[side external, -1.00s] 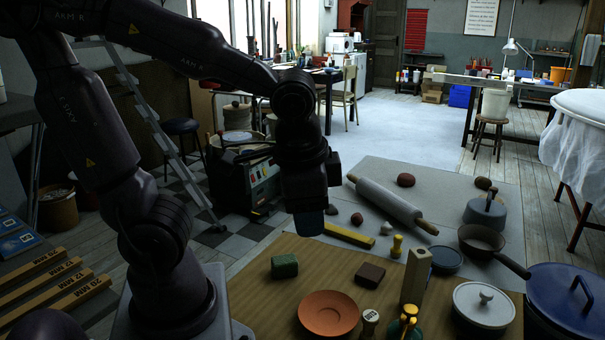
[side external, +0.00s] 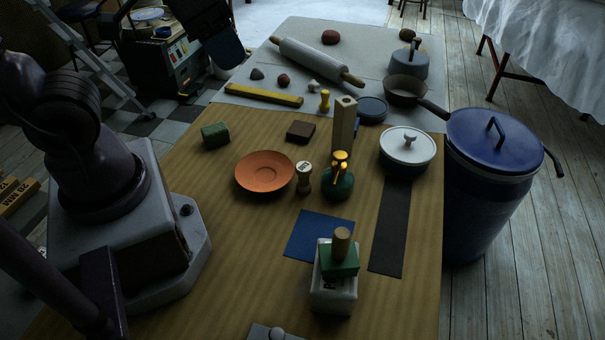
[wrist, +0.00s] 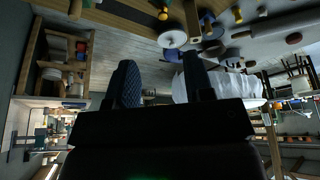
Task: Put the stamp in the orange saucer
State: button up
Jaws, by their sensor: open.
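The orange saucer (side external: 264,172) lies on the wooden table, empty. A small waisted stamp (side external: 304,178) with dark marks on its pale top stands upright just right of the saucer, apart from it. A green block with a wooden knob (side external: 340,258), perhaps another stamp, sits on a whitish lettered block near the front. My gripper (side external: 224,52) is above and beyond the table's far left part, well away from saucer and stamp. In the wrist view its two fingers (wrist: 160,85) are spread with nothing between them.
A green bottle with a yellow top (side external: 338,182) and a tall wooden block (side external: 344,125) stand right of the stamp. A green block (side external: 215,134) and brown block (side external: 300,131) lie behind the saucer. A lidded white pot (side external: 407,147) is at right. Table left of the saucer is clear.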

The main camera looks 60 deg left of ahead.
jog(key=w+d+f+n+g, duration=0.1)
jog(key=w+f+n+g, duration=0.15)
jog(key=f, duration=0.25)
jog(key=w+d+f+n+g, duration=0.1)
jog(key=w+f+n+g, duration=0.1)
jog(key=w+f, duration=0.3)
jog(key=n+y, duration=0.2)
jog(key=n, duration=0.7)
send_near(304, 167)
jog(key=shift+t, duration=0.35)
jog(key=f, duration=0.3)
jog(key=a+f, duration=0.1)
jog(key=f, duration=0.6)
jog(key=shift+a+f, duration=0.3)
jog(key=shift+f, duration=0.1)
jog(key=shift+n, duration=0.25)
jog(key=c, duration=0.7)
jog(key=shift+c, duration=0.2)
